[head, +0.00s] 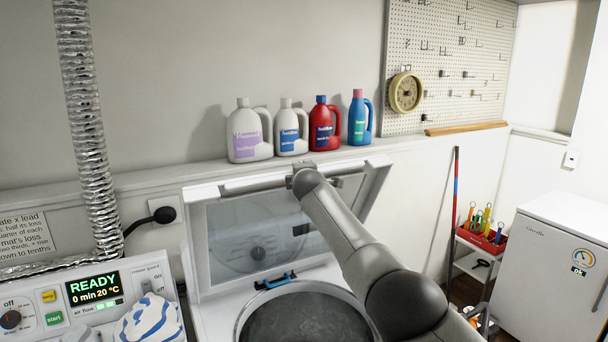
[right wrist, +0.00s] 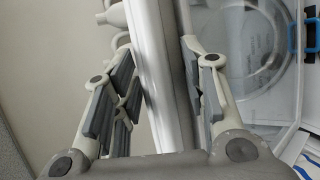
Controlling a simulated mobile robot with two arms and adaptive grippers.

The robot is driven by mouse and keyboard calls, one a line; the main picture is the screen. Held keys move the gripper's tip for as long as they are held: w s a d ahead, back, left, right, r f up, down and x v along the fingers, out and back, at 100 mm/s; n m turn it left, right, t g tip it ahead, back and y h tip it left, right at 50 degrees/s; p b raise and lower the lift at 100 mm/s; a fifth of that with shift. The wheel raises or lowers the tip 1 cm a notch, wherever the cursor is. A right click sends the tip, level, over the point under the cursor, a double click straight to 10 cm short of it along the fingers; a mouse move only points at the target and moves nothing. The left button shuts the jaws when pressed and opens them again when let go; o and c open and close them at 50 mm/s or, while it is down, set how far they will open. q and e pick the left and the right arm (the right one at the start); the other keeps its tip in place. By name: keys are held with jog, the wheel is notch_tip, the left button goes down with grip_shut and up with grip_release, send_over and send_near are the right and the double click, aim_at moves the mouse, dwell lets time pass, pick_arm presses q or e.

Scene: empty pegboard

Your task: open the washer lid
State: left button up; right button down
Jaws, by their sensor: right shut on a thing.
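The washer's lid (head: 228,228) is raised and leans back toward the wall ledge, its see-through panel facing me. Below it is the round tub opening (head: 306,318), dark inside, with a blue latch-like piece (head: 276,281) at its back rim. My right gripper (head: 302,178) is at the middle of the lid's top edge. In the right wrist view, the fingers of my right gripper (right wrist: 160,62) lie on both sides of the lid's white edge (right wrist: 166,84) and are shut on it. My right arm hides part of the lid's right side. My left gripper is in neither view.
Several detergent bottles (head: 322,125) stand on the ledge close behind the lid. A white cabinet (head: 545,262) and red tool tray (head: 480,236) stand at right.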

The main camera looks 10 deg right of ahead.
jog(key=shift+a, duration=0.15)
jog(key=c, duration=1.3)
grip_release()
jog(key=shift+o, duration=1)
jog(key=shift+w+f, duration=0.1)
jog(key=shift+w+a+f, duration=0.15)
jog(key=shift+w, duration=0.1)
jog(key=shift+s+d, duration=0.15)
jog(key=shift+d, duration=0.05)
jog(key=shift+s+a, duration=0.15)
jog(key=shift+s, duration=0.05)
